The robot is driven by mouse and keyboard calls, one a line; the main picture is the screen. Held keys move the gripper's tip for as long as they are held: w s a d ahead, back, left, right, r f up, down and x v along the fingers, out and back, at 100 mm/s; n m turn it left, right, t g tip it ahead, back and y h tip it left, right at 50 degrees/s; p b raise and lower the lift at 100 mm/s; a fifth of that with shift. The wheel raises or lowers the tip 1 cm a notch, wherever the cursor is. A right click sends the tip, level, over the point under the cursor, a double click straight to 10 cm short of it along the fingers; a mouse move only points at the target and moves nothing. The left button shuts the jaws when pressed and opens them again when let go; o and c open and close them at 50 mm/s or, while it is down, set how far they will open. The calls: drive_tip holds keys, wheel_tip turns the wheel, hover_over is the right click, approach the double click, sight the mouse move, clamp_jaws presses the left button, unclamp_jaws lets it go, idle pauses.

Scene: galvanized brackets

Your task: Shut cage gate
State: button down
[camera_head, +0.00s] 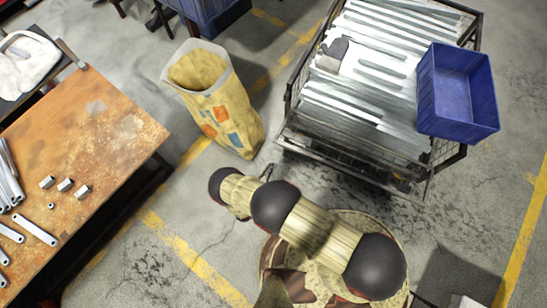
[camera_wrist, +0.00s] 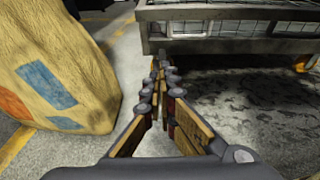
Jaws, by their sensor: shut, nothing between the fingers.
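The wire cage (camera_head: 284,98) stands at the upper right of the head view, loaded with long galvanized metal pieces. Its near side has a dark frame and mesh low down; I cannot tell for certain which panel is the gate or how far open it is. In the wrist view, the cage's grey lower bar (camera_wrist: 235,46) crosses the top right, with mesh above it. My gripper (camera_wrist: 160,62) is shut and empty, its fingertips pointing toward the left end of that bar. Whether they touch it is unclear. In the head view only a small dark part of my gripper (camera_head: 267,172) shows.
A patterned yellow sack (camera_head: 222,105) stands close left of my gripper, also large in the wrist view (camera_wrist: 70,85). A blue crate (camera_head: 456,92) sits on the cage's right side. A rusty table (camera_head: 90,150) with metal parts is at left. Floor before the cage is clear.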

drive_tip(key=b+x, duration=0.3)
drive_tip(key=x, duration=0.7)
drive_tip(key=shift+s+r+b, duration=0.1)
drive_tip(key=shift+r+b, duration=0.2)
drive_tip(key=shift+r, duration=1.8)
drive_tip(key=shift+r, duration=0.1)
